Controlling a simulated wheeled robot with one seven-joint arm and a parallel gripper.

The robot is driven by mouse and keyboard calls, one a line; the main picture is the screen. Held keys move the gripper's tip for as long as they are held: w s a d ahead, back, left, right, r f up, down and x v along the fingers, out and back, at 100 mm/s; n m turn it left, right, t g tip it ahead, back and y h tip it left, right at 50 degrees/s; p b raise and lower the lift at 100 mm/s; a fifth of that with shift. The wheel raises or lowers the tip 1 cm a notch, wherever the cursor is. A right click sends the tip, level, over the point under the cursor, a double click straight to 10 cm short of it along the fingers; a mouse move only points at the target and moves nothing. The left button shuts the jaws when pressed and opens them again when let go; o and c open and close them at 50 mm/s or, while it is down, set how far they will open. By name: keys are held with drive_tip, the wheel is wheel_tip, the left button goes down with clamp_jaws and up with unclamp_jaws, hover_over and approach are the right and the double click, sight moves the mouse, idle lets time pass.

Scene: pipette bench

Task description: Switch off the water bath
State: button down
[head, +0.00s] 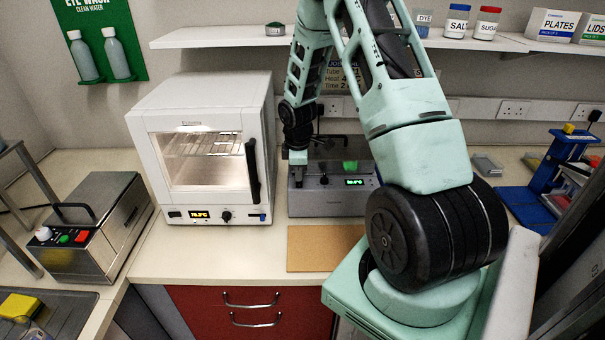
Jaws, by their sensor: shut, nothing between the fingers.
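A grey box-shaped unit that looks like the water bath (328,203) stands on the bench right of the white oven. Its front has a lit green display (355,182) and a small dark knob or button; its label is too small to read. Something green shows at its top, and a dark handle rises behind. My arm hides its right part. My gripper (298,183) is shut and empty, pointing down at the unit's left front. I cannot tell whether it touches the unit.
A white oven (200,110) with a lit display stands close left of my gripper. A steel lidded unit (85,225) with red and green buttons is at far left. A brown board (318,248) lies in front. A shelf (225,38) runs above; a blue stand (560,165) is right.

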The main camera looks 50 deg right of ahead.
sight(300, 187)
wheel_tip(300, 187, up, 2)
drive_tip(key=shift+a+r+p, duration=0.1)
drive_tip(key=shift+r+p, duration=0.15)
drive_tip(key=shift+p, duration=0.25)
drive_tip(key=shift+s+r+b, duration=0.2)
drive_tip(key=shift+r+b, duration=0.05)
drive_tip(key=shift+b, duration=0.55)
wheel_tip(300, 187, up, 9)
drive_tip(key=b, duration=0.2)
drive_tip(key=shift+s+a+f+b, duration=0.15)
drive_tip(key=shift+s+a+b, duration=0.1)
drive_tip(key=shift+a+b, duration=0.05)
